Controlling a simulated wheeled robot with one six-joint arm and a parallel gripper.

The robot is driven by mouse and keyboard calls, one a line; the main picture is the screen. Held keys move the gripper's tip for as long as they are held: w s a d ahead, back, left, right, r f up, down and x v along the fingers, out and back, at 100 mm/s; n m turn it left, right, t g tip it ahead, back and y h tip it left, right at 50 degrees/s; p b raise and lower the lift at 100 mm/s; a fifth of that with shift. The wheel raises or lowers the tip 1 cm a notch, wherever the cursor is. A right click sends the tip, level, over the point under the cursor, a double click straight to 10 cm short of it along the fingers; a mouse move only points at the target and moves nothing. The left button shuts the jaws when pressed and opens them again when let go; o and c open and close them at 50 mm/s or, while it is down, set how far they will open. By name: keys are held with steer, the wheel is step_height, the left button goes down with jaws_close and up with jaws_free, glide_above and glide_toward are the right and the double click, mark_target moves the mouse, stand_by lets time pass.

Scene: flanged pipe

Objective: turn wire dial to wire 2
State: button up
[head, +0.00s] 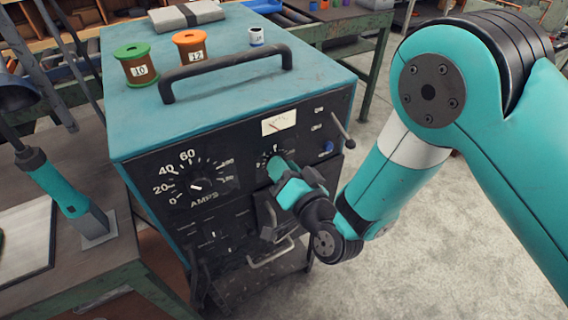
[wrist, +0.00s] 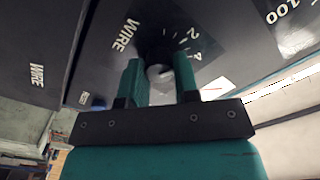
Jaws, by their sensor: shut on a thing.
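The wire dial (head: 265,158) is on the black front panel of the blue welder box, right of the amps dial. My gripper (head: 280,168) reaches it from the right and hides most of it in the head view. In the wrist view the two teal fingers of my gripper (wrist: 159,66) stand on either side of the round dial knob (wrist: 157,75) and are shut on it. The panel marks 2 and 4 show beside the knob, with the word WIRE to its left. Which mark the dial points to cannot be told.
The amps dial (head: 197,186) is left on the same panel. A meter (head: 278,122) sits above the wire dial, and a lever (head: 342,130) sticks out at right. A green spool (head: 135,66), an orange spool (head: 190,48) and a black handle (head: 225,68) are on top.

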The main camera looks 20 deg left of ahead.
steer(key=shift+n+p, duration=0.6)
steer(key=shift+n, duration=0.9)
steer(key=shift+s+f, duration=0.1)
steer(key=o, duration=0.9)
